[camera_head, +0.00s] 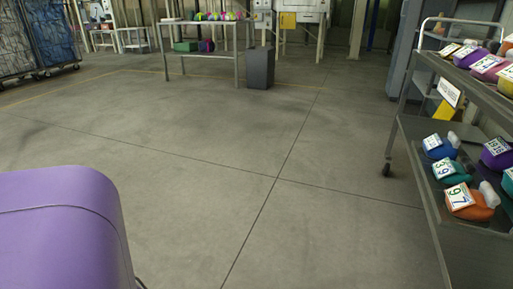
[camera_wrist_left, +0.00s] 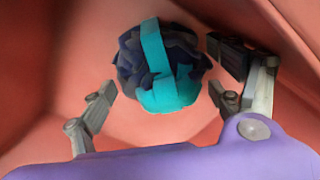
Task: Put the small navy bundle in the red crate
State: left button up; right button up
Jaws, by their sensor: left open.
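A small navy bundle (camera_wrist_left: 185,50) with a bright teal strap around it shows in the left wrist view. It lies inside the red crate (camera_wrist_left: 75,75), whose salmon-red floor and walls fill the view around it. My left gripper (camera_wrist_left: 162,90) is open, one finger at the left of the bundle and two at its right. Gaps show between the fingers and the bundle. How far the fingertips are above the crate floor I cannot tell. The head view shows neither the bundle, the crate nor a gripper. My right gripper is out of view.
In the head view, a grey shelf cart (camera_head: 428,190) at the right holds several colourful numbered bags. A table (camera_head: 203,23) with bright items stands at the back beside a grey bin (camera_head: 260,68). Wheeled cages (camera_head: 50,35) stand at the back left. The concrete floor (camera_head: 240,150) between is clear.

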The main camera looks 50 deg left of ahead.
pick_arm(q)
notch_tip(320, 180, up, 12)
jog(key=p, duration=0.6)
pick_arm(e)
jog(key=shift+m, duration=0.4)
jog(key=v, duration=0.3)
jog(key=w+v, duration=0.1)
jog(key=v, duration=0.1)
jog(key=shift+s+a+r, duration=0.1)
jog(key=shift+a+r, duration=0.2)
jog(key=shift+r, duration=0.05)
pick_arm(q)
jog(key=shift+a, duration=0.1)
